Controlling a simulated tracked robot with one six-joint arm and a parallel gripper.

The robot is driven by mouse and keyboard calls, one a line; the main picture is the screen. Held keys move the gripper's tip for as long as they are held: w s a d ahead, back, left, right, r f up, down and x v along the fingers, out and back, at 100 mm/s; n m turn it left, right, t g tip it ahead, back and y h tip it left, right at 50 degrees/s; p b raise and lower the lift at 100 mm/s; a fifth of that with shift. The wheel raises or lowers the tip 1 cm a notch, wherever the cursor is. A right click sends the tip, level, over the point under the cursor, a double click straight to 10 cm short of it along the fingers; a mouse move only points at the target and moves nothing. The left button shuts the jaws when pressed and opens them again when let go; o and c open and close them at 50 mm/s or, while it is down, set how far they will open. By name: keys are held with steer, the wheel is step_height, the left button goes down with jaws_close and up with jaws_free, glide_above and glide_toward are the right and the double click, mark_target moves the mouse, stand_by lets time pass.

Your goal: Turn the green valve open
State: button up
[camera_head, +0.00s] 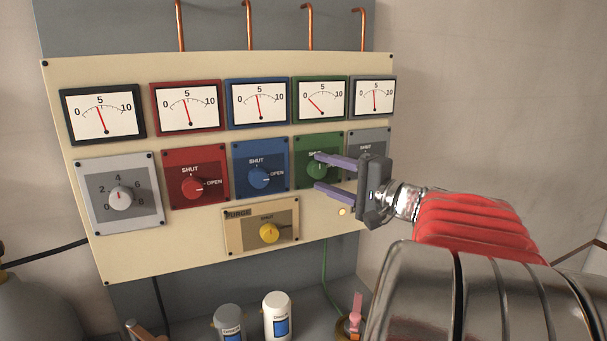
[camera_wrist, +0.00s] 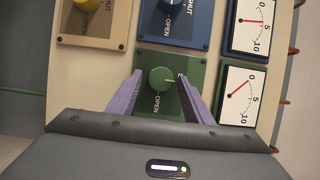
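The green valve (camera_head: 314,169) is a round green knob on a green panel. It also shows in the wrist view (camera_wrist: 161,80). Its white mark points toward the gauge side, at the SHUT position; the OPEN label lies a quarter turn away. My gripper (camera_head: 318,172) is open, its two purple fingers reaching toward the panel, one above and one below the knob in the head view. In the wrist view, the fingers (camera_wrist: 160,77) stand on either side of the knob, with small gaps visible. A finger partly covers the SHUT label.
The green gauge (camera_head: 320,98) above reads low. A grey panel (camera_head: 369,142) is close on the right, partly behind my gripper. A yellow purge knob (camera_head: 269,233) is below left.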

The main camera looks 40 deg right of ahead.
steer(key=c, duration=0.9)
steer(key=shift+d, duration=0.15)
steer(key=shift+f, duration=0.1)
